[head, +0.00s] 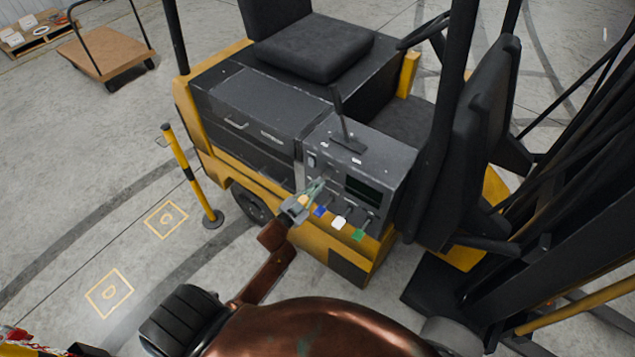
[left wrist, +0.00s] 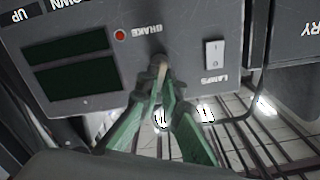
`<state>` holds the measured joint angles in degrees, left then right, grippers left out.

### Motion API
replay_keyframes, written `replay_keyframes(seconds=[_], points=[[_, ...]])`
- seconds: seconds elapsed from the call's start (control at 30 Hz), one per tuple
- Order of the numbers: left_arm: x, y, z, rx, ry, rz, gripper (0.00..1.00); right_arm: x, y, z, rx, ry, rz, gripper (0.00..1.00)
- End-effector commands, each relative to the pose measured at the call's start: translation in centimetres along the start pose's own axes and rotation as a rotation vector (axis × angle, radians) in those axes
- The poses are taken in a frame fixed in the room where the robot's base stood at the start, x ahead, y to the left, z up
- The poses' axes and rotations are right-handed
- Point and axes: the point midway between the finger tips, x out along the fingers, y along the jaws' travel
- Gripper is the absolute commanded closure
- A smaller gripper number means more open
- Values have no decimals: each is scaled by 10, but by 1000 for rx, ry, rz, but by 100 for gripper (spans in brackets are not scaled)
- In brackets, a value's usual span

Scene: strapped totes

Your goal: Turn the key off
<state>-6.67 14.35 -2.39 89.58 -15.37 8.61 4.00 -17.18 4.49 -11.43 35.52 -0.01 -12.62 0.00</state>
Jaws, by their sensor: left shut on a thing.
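The grey control panel (head: 352,178) is on the side of a yellow and black forklift. My left gripper (head: 321,184) is at the left part of the panel's front face. In the left wrist view, its green fingers (left wrist: 161,88) are closed together on a small tan piece, seemingly the key (left wrist: 162,70), at a dark round socket. The fingers hide most of the key, so I cannot tell its turn angle. My right gripper is not in view.
A lamps switch (left wrist: 214,53) and red brake light (left wrist: 120,35) flank the socket. A lever (head: 343,122) stands on top. A yellow post (head: 190,172) stands left.

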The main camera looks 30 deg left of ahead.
Motion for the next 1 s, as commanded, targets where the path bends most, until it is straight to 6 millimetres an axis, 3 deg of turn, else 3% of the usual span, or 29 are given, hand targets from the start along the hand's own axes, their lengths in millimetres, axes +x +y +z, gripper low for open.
replay_keyframes(seconds=[0.5, 1.0], points=[[0, 0, 0, -371, -1, 0, 100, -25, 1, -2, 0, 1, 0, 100], [0, 1, 1, -459, -2, 0, 100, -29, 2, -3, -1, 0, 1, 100]])
